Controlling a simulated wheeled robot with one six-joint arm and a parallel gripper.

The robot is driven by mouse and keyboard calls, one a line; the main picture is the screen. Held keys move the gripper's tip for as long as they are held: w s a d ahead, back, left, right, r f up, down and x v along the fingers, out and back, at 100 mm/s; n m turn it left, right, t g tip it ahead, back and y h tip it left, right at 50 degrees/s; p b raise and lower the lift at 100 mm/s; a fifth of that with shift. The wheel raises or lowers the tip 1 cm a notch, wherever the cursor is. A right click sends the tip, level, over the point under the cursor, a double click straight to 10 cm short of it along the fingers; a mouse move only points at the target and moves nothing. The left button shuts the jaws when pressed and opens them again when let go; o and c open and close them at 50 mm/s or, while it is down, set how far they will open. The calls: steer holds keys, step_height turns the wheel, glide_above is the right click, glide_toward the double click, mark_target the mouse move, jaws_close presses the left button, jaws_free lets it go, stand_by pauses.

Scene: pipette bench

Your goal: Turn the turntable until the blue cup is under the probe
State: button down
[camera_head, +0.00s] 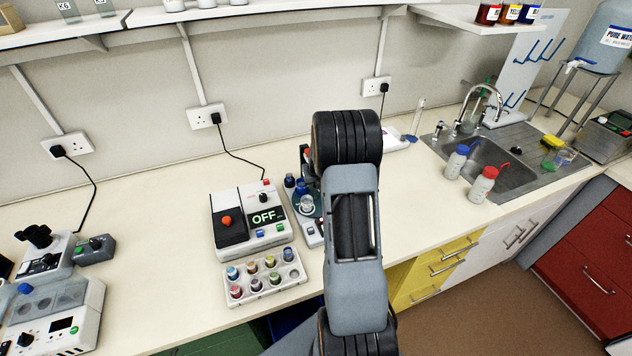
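A bench device with a dark round plate, which looks like the turntable (296,206), stands in the middle of the bench, partly hidden behind my arm. Small dark blue items (290,182) and a clear cup (307,203) show on or beside it. I cannot tell which of these is the blue cup. The probe cannot be made out; my arm covers the right part of the device. My arm rises across the middle of the view, and my gripper is not visible.
A white and black instrument reading OFF (265,216) stands left of the turntable. A rack of colored vials (262,291) lies in front of it. Blue-capped (456,163) and red-capped (483,186) bottles stand by the sink (515,178). The bench's left middle is clear.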

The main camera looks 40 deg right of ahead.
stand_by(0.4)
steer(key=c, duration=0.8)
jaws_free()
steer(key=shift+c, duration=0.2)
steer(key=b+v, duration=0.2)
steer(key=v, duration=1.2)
steer(key=shift+b, duration=0.35)
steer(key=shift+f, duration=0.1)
